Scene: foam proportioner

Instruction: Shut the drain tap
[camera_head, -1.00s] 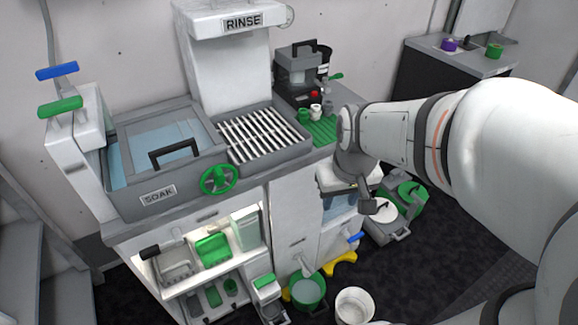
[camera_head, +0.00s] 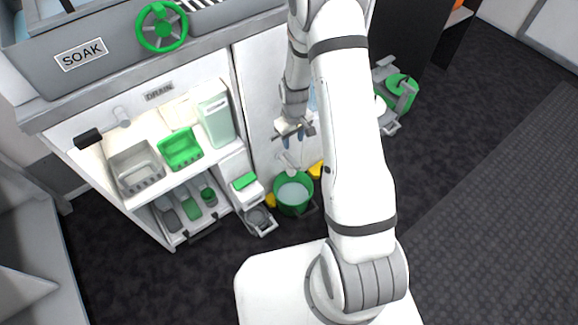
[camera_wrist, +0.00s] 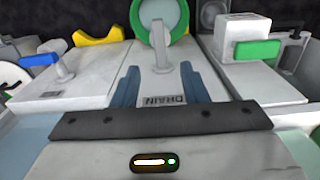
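A DRAIN label (camera_wrist: 163,101) marks the white lower panel, with a pale grey tap fitting (camera_wrist: 160,48) just beyond it in the wrist view. In the head view this fitting (camera_head: 289,162) sticks out above a green bucket (camera_head: 293,193). My gripper (camera_head: 293,140) is close to the panel, just above the fitting. Its blue fingers (camera_wrist: 160,82) are apart and empty, one on either side of the label, short of the fitting. Another DRAIN label (camera_head: 158,91) is under the soak tank, near a pipe with a black handle (camera_head: 89,138).
A blue lever (camera_wrist: 38,60) and a yellow piece (camera_wrist: 98,37) are left of the fitting in the wrist view. A white box with a green lever (camera_wrist: 256,50) is on the right. A green handwheel (camera_head: 161,27) is on the soak tank. Dark floor is clear at right.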

